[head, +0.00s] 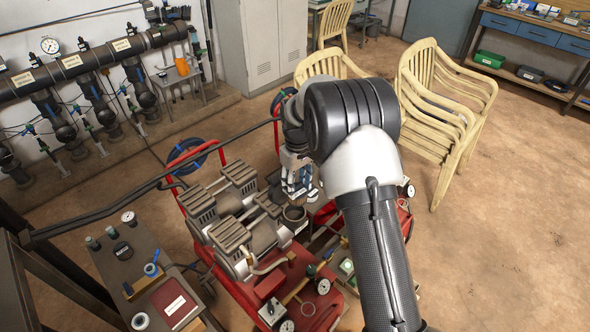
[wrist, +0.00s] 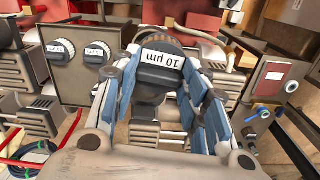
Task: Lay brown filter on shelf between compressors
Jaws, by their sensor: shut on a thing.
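My gripper (head: 299,188) hangs over the compressors in the head view. More red equipment lies to the right, partly behind my arm. I cannot make out a shelf between the compressors.
Red upright handles and hoses rise behind the compressors. Stacked cream chairs (head: 440,100) stand at right. The floor at lower right is clear.

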